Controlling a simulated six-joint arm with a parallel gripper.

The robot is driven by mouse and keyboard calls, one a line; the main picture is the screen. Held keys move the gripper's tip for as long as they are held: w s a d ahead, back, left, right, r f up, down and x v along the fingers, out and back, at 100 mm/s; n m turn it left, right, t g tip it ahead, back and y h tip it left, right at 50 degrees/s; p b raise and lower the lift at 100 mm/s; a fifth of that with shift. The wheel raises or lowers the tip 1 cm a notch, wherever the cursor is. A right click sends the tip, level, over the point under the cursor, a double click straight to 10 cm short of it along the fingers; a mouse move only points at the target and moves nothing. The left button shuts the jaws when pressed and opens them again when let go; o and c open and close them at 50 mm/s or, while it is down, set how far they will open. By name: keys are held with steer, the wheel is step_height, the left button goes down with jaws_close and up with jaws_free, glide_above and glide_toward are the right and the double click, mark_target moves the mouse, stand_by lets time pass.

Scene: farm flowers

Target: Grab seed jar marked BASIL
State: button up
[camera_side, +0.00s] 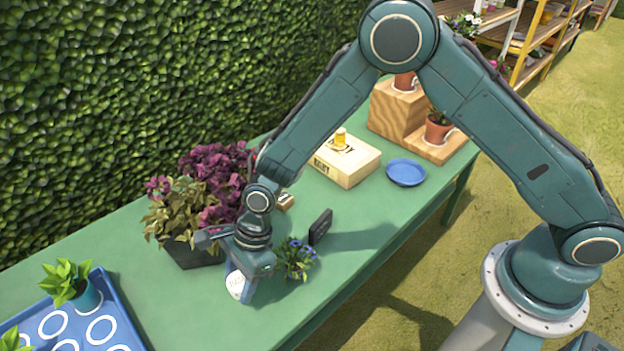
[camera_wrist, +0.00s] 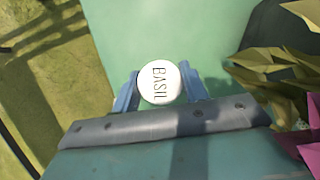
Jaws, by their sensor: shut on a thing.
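The seed jar (camera_wrist: 159,82) shows its round white lid with BASIL printed on it in the wrist view. It sits between the two blue fingers of my gripper (camera_wrist: 160,90), which are shut on it. In the side view the white jar (camera_side: 236,284) shows low at my gripper (camera_side: 240,287), over the green table near the planter. Whether the jar's bottom touches the table cannot be told. The jar's body is mostly hidden under its lid and behind the fingers.
A dark planter of purple and green foliage (camera_side: 205,190) stands close behind my gripper. Blue flowers (camera_side: 296,258) and a small dark sign (camera_side: 320,227) are to the right. A blue tray (camera_side: 110,318) with ringed spots lies left. A box (camera_side: 345,160) and blue plate (camera_side: 406,172) stand farther right.

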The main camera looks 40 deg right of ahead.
mark_target(239, 280)
step_height(239, 280, up, 15)
stand_by(0.4)
steer(key=shift+w+f, duration=0.1)
stand_by(0.4)
